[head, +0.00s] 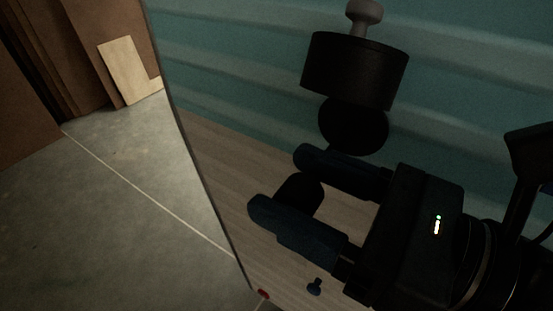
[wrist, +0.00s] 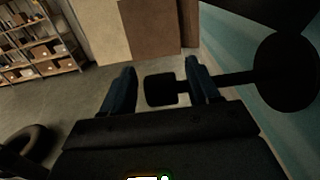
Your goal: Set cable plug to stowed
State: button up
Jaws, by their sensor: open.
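My gripper (head: 278,180) has two dark blue fingers, spread apart, reaching left in the head view. A dark rounded block (head: 300,190), possibly the cable plug, shows between them. In the wrist view, the dark block (wrist: 160,90) again lies between the fingers of my gripper (wrist: 160,72). A dark bar runs right from it, past the right finger, to a dark round disc (wrist: 286,72). The disc (head: 353,125) sits just below a black cylinder (head: 354,70) in the head view. Whether the fingers touch the block I cannot tell.
A ribbed teal wall (head: 470,70) stands behind, with wood-grain panelling (head: 215,155) below. A pale grey knob (head: 363,14) tops the cylinder. Open concrete floor (head: 140,190) lies left; shelves (wrist: 38,50) stand far off.

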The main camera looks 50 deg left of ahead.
jog(key=shift+x, duration=1.45)
jog(key=shift+c, duration=0.2)
grip_shut()
